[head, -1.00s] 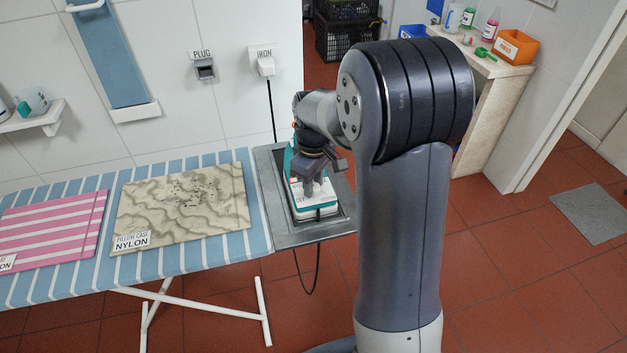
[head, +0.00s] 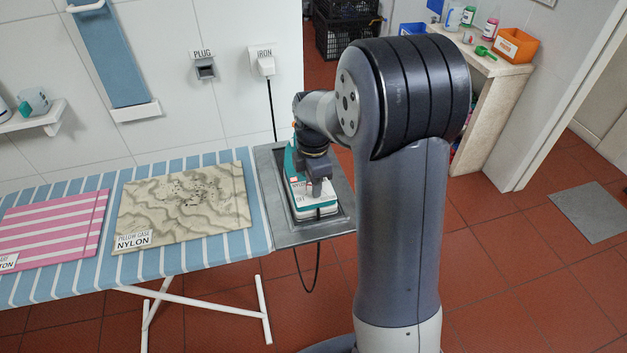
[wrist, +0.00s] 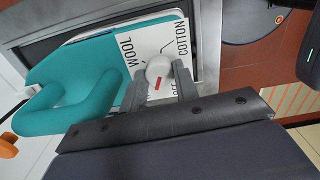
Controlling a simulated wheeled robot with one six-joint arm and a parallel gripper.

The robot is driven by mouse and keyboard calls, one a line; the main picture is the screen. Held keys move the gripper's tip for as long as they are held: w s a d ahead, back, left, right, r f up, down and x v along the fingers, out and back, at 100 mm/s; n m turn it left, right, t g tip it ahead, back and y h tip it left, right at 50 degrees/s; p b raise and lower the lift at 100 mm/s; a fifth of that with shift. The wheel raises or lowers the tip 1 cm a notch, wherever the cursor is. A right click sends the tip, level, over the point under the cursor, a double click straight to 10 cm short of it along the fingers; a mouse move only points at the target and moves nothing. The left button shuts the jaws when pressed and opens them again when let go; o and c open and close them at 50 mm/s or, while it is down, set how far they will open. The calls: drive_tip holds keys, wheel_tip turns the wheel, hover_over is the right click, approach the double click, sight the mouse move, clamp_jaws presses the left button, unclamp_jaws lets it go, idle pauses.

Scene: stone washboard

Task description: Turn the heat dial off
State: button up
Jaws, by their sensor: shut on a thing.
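The iron (head: 292,163), teal and white, rests on the grey metal plate at the right end of the ironing board. It also shows in the wrist view (wrist: 95,60). The heat dial (wrist: 158,67) is a round white knob with a red mark, on a white face (wrist: 150,37) lettered WOOL and COTTON, with OFF partly covered. The red mark points toward the bottom of the wrist view, on my gripper's side. My gripper (wrist: 160,83) is shut on the dial, one finger on each side. In the head view my gripper (head: 317,187) is above the iron's lettered end.
The metal plate (head: 262,165) has a raised rim around the iron. A cord runs from the wall socket marked IRON (head: 264,66) behind the plate. A nylon pillow case (head: 185,210) and a pink striped cloth (head: 55,230) lie on the board to the left.

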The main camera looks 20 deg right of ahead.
drive_tip(key=n, duration=0.4)
drive_tip(key=shift+n, duration=1.9)
drive_tip(key=o, duration=1)
drive_tip(key=shift+r, duration=0.1)
wheel_tip(320, 180, up, 11)
drive_tip(key=shift+f, duration=0.2)
wheel_tip(320, 180, down, 11)
drive_tip(key=shift+r, duration=0.1)
